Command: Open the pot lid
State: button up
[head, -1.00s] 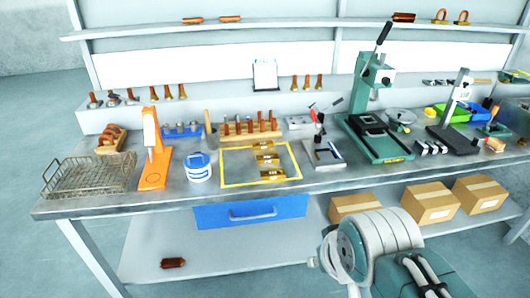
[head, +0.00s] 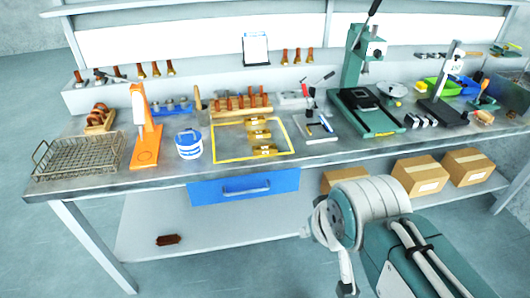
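A small white pot with a blue label and a blue-and-white top (head: 188,144) stands upright on the bench, just right of the orange stand. It looks like the only lidded pot in view, and its lid appears to be on. My arm is at the lower right, in front of the bench and well apart from the pot. The end of my arm (head: 346,285) hangs low near the bottom edge. The fingers are too small and partly cut off, so their opening cannot be made out.
Left of the pot are an orange stand (head: 146,128) and a wire basket (head: 78,158). A yellow-framed area (head: 226,160) with brass pieces lies to its right. A green press (head: 366,112) stands further right. A blue drawer (head: 245,186) sits under the bench edge.

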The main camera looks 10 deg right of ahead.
aim_at(187, 137)
jog(key=i+j, duration=0.45)
jog(key=j, duration=0.15)
jog(key=i+j, duration=0.5)
jog(key=j, duration=0.15)
